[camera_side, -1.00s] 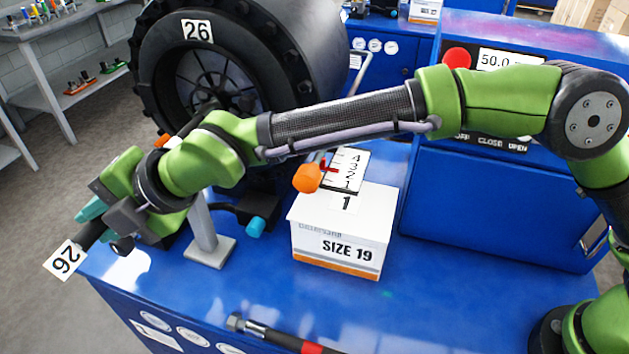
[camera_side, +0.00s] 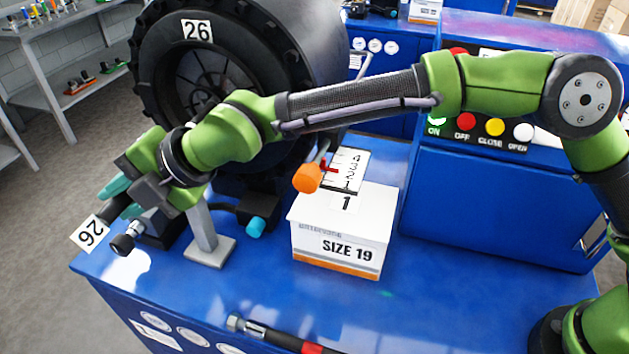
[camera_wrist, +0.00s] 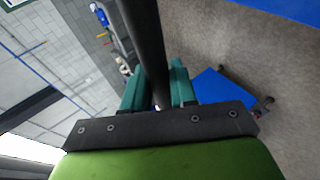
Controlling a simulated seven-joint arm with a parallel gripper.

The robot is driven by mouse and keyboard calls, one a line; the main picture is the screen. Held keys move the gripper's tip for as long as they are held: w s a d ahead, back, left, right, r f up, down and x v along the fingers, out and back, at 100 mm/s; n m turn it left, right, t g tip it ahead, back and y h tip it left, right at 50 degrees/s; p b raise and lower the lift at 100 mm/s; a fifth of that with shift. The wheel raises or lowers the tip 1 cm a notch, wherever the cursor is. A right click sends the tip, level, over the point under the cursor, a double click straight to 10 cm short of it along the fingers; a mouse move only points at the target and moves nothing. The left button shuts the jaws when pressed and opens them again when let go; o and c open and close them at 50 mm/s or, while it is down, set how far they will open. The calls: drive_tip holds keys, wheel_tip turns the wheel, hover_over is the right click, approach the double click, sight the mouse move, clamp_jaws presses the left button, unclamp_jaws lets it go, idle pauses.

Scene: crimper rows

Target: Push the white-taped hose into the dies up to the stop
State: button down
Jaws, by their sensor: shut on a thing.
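My gripper (camera_side: 123,199) is at the left end of the table, low and to the left of the crimper. Its teal fingers are shut on a dark hose, which runs between them in the wrist view (camera_wrist: 148,40). The stop is not clearly visible.
A black and silver fitting (camera_side: 124,243) is just below my gripper. A grey post (camera_side: 203,235), a SIZE 19 box (camera_side: 340,235) and an orange knob (camera_side: 307,178) stand nearby. A red-banded hose (camera_side: 285,337) lies in front. Blue table (camera_side: 300,300) between is clear.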

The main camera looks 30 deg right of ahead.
drive_tip(key=shift+w+d, duration=1.25)
drive_tip(key=shift+r, duration=0.25)
drive_tip(key=shift+r, duration=0.6)
unclamp_jaws()
drive_tip(key=shift+s+f, duration=0.1)
idle(0.3)
drive_tip(key=v, duration=0.7)
idle(0.7)
